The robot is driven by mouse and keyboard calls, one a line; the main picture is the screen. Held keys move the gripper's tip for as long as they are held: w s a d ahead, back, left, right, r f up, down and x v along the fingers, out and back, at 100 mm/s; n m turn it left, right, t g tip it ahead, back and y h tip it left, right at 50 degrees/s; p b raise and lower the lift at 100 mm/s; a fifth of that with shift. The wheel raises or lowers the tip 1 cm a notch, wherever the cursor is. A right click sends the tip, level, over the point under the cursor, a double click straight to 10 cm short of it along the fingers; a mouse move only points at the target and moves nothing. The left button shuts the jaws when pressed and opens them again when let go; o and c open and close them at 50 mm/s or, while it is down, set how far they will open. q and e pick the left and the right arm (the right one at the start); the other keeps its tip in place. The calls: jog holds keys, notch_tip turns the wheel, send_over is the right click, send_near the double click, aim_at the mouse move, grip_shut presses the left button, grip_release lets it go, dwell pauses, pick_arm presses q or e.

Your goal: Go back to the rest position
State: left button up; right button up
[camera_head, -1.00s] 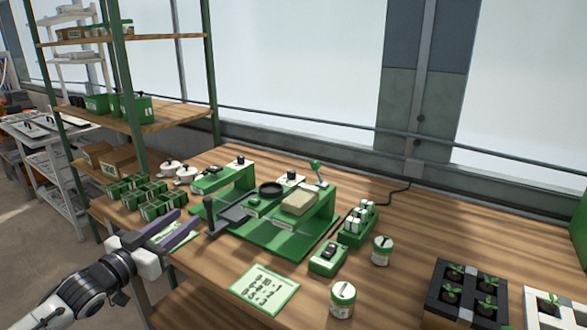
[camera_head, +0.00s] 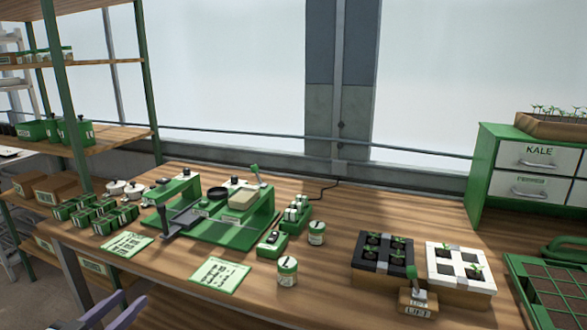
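My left gripper (camera_head: 118,308) shows at the bottom left edge, only its purple-grey fingers in sight. The fingers stand apart with nothing between them, and the rest of the arm is cut off by the frame. They are in front of the wooden bench (camera_head: 330,260), near its front left side. My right gripper is not in view. The green tray seeder (camera_head: 235,235) stands on the bench, well beyond the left gripper.
Green-and-white cards (camera_head: 220,275), small jars (camera_head: 287,271), seedling trays (camera_head: 383,253) and a labelled lever block (camera_head: 418,301) are on the bench. A green drawer cabinet (camera_head: 484,168) stands at the right. A shelf rack (camera_head: 105,142) stands at the left.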

pick_arm(q)
jog(key=s+d+f+g, duration=0.2)
jog(key=s+d+f, duration=0.35)
jog(key=f, duration=0.25)
jog(key=s+d+f+g, duration=0.2)
jog(key=s+d+f, duration=0.2)
jog(key=s+f, duration=0.4)
jog(key=s+d+f+g, duration=0.2)
jog(key=s+d+f, duration=0.2)
jog(key=s, duration=0.4)
jog(key=s+d+f+g, duration=0.1)
jog(key=s+d+f, duration=0.4)
jog(key=s, duration=0.3)
jog(key=shift+f+g+y, duration=0.35)
jog(key=shift+g+y, duration=0.05)
jog(key=shift+d, duration=0.1)
